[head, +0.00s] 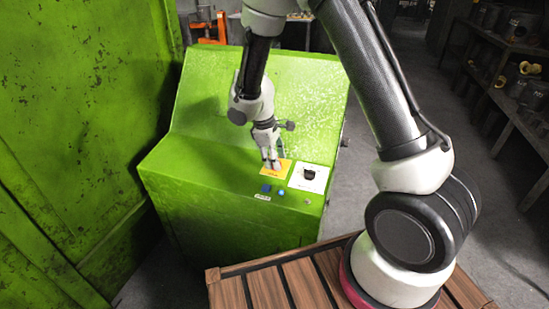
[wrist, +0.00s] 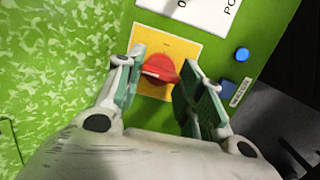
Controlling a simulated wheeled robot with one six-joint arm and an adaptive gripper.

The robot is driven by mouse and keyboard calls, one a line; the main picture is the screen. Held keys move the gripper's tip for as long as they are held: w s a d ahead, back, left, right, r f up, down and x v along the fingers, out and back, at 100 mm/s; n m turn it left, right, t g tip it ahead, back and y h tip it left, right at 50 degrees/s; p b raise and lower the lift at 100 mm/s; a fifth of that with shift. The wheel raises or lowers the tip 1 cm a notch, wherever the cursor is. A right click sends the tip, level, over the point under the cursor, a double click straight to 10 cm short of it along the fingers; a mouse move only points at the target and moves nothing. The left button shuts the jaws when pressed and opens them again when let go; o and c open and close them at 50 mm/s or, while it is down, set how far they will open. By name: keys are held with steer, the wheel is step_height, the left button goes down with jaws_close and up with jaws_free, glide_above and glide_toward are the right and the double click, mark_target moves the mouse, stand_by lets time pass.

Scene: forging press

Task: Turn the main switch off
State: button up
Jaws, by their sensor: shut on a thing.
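The main switch is a red knob (wrist: 161,68) with a pale mark on its lower left side. It sits on a yellow plate (wrist: 184,48) on the green console (head: 215,165). In the head view the yellow plate (head: 286,166) shows, but my gripper hides the red knob. My gripper (head: 270,164) reaches down to the plate from above. In the wrist view my gripper (wrist: 160,76) has one finger on each side of the knob and is shut on it. The exact contact at the right finger is hard to see.
Beside the switch is a white plate with a black knob (head: 309,175). A large green machine wall (head: 75,120) stands at the left. Shelves (head: 510,85) stand at the right.

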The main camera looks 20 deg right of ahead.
steer(key=o, duration=1)
steer(key=shift+r, duration=0.15)
steer(key=v, duration=1.1)
steer(key=shift+r, duration=0.4)
